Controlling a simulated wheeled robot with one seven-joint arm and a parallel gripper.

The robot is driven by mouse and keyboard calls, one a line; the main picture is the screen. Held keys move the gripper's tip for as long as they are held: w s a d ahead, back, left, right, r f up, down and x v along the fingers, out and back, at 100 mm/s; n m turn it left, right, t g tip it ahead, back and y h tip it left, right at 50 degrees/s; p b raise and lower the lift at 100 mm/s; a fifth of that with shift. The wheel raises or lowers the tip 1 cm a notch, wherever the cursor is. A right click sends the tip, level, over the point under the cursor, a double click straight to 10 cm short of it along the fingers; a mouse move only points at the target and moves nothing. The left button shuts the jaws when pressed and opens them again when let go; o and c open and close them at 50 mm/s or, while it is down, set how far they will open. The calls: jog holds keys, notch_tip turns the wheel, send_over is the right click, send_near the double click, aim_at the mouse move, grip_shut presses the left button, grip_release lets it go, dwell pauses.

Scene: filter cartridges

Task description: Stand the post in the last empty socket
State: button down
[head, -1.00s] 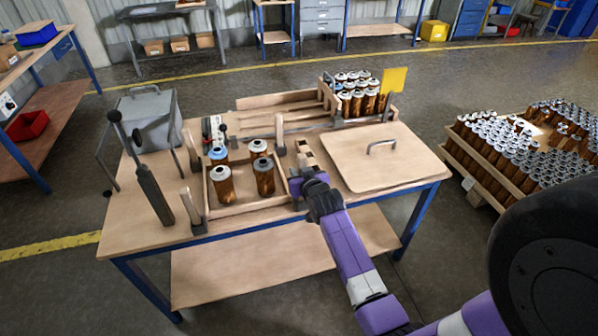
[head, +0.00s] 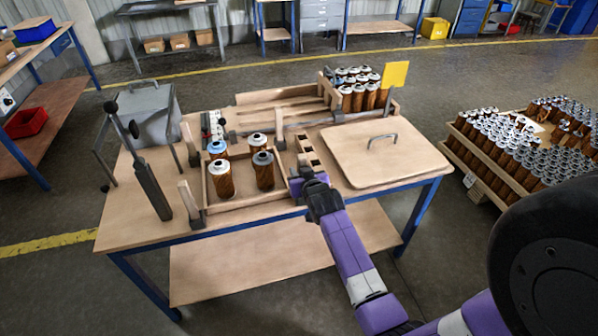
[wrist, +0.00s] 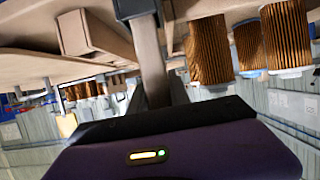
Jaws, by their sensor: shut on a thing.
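My gripper (head: 314,190) is at the front right corner of the shallow wooden tray (head: 245,203). In the wrist view it is shut on a pale wooden post (wrist: 149,58). The post's far end meets a dark grey socket (wrist: 135,7); I cannot tell how deep it sits. In the head view my gripper mostly hides that post and socket. Other wooden posts stand in dark sockets at the front left (head: 188,200), back left (head: 187,145) and back right (head: 279,128) of the tray.
Several brown filter cartridges (head: 264,172) stand in the tray. A slotted wooden block (head: 309,150) and a handled board (head: 360,165) lie to the right. A grey lidded bin (head: 148,120) and a dark lever (head: 152,185) are at left. More cartridges fill a crate behind.

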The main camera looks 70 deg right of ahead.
jog(key=shift+f+b, duration=0.45)
jog(key=shift+f, duration=0.2)
jog(key=c, duration=1.1)
grip_release()
jog(key=shift+v, duration=3.95)
